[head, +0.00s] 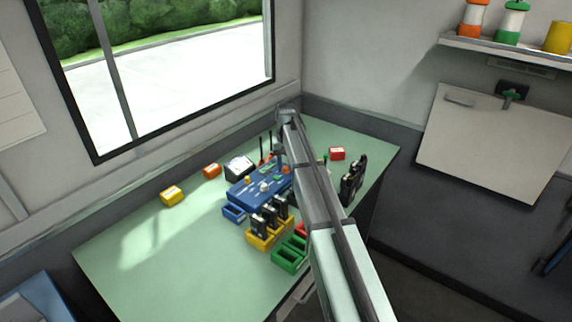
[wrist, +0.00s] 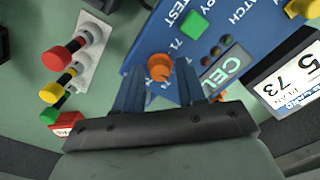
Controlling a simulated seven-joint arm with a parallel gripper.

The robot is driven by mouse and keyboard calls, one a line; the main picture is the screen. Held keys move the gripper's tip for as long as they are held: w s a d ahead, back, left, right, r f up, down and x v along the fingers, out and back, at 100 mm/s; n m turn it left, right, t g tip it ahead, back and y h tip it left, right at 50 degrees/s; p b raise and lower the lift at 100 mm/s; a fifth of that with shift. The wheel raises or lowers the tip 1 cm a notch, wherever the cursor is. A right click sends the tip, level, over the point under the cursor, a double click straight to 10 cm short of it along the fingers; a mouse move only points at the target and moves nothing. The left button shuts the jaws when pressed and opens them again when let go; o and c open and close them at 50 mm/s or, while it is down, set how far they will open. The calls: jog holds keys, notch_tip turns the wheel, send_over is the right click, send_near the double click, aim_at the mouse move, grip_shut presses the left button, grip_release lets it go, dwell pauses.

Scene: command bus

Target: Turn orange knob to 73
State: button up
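The orange knob (wrist: 160,67) sits on the blue panel (wrist: 145,45), with small white numbers beside it, among them 71 and 74. In the wrist view my gripper (wrist: 159,72) has one blue finger on each side of the knob, with a visible gap to it. The fingers look open; I cannot tell how far down around the knob they reach.
Yellow (head: 262,240) and green (head: 287,258) bins stand in front.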

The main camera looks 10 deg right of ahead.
aim_at(286, 167)
jog(key=shift+o, duration=0.8)
notch_tip(286, 167, up, 14)
jog(key=shift+f, duration=0.1)
